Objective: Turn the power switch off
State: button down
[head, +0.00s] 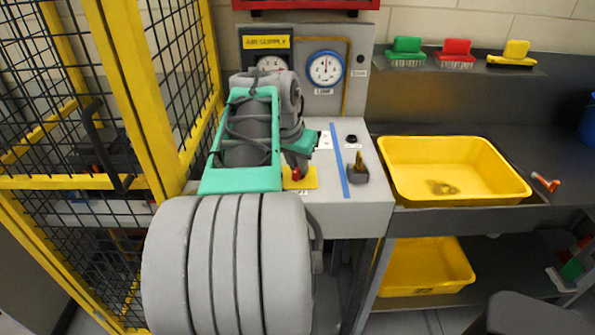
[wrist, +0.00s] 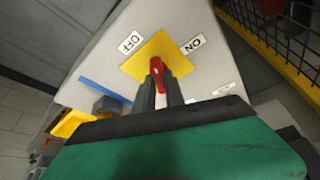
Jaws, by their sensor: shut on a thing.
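The power switch's red handle (wrist: 158,68) stands on a square yellow plate (wrist: 146,55) in the wrist view. An OFF label (wrist: 130,43) is to its left and an ON label (wrist: 193,44) to its right. The grey fingers of my gripper (wrist: 160,88) are shut on the red handle, one on each side. Which label the handle points at is hard to tell. In the head view the red handle (head: 296,174) shows small below my gripper (head: 300,161), over the yellow plate (head: 309,180). The fingers hide part of the handle.
A blue strip (head: 341,160) and a grey-based brass lever (head: 357,168) lie to the right on the grey panel top. Gauges (head: 325,68) stand behind. A yellow mesh fence (head: 140,90) is close on the left. A yellow tray (head: 455,150) sits right.

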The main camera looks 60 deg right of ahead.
jog(key=n, duration=0.1)
jog(key=n+t+b, duration=0.1)
jog(key=shift+s+f+n, duration=0.15)
jog(key=shift+n, duration=0.25)
jog(key=shift+n+t+y+b, duration=0.3)
jog(key=shift+n+t+b, duration=0.15)
jog(key=shift+n, duration=0.95)
jog(key=c, duration=1.4)
grip_release()
jog(key=v, duration=0.8)
jog(key=shift+p, duration=0.4)
